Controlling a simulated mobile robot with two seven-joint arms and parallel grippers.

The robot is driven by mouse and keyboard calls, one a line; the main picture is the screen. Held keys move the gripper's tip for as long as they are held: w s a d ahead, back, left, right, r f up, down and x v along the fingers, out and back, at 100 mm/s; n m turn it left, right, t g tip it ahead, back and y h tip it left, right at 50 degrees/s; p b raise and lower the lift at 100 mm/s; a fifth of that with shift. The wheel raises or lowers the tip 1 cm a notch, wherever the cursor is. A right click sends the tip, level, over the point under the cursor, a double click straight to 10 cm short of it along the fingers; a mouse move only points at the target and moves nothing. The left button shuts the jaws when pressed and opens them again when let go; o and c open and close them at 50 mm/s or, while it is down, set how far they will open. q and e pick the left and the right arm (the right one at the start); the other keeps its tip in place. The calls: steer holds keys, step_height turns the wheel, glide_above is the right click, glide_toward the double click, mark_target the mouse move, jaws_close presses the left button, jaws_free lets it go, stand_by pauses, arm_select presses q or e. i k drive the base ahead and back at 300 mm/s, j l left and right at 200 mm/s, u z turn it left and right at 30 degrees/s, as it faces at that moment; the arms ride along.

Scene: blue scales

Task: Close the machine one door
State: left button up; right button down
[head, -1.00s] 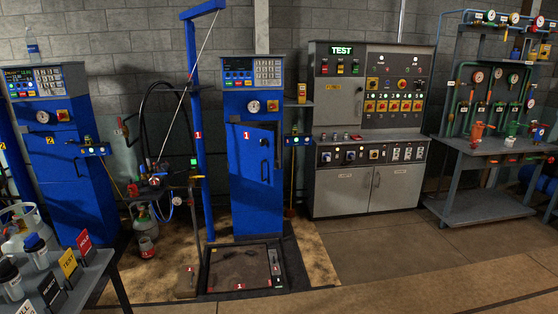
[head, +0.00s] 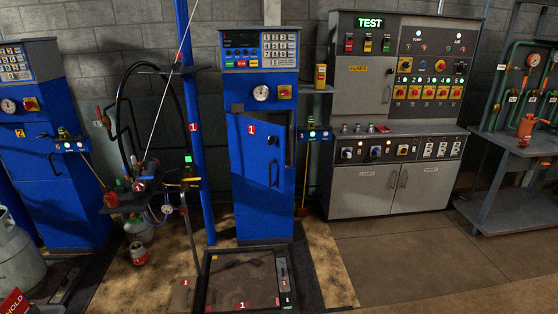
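Machine one (head: 265,215) is a tall blue cabinet in the middle of the head view, with a keypad panel and a round gauge on top. Its blue door (head: 252,158) carries a red "1" label and a dark bar handle (head: 273,173). The door stands slightly ajar, with a dark gap showing along its upper right edge. Neither of my grippers is in view.
A framed floor platform (head: 242,280) lies in front of machine one. A blue post (head: 190,130) and a hose stand (head: 145,185) are to its left. A grey test cabinet (head: 390,190) stands to its right. The floor at the front right is clear.

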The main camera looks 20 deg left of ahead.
mark_target(251, 157)
steer(key=i+j, duration=0.3)
steer(key=i, duration=0.25)
steer(key=i+j, duration=0.3)
steer(key=i, duration=0.2)
steer(key=i+j, duration=0.65)
steer(key=j, duration=0.2)
steer(key=i+j, duration=0.1)
steer(key=j, duration=0.25)
steer(key=i+j, duration=0.1)
steer(key=j, duration=0.25)
steer(key=i+j, duration=0.1)
steer(key=j, duration=0.25)
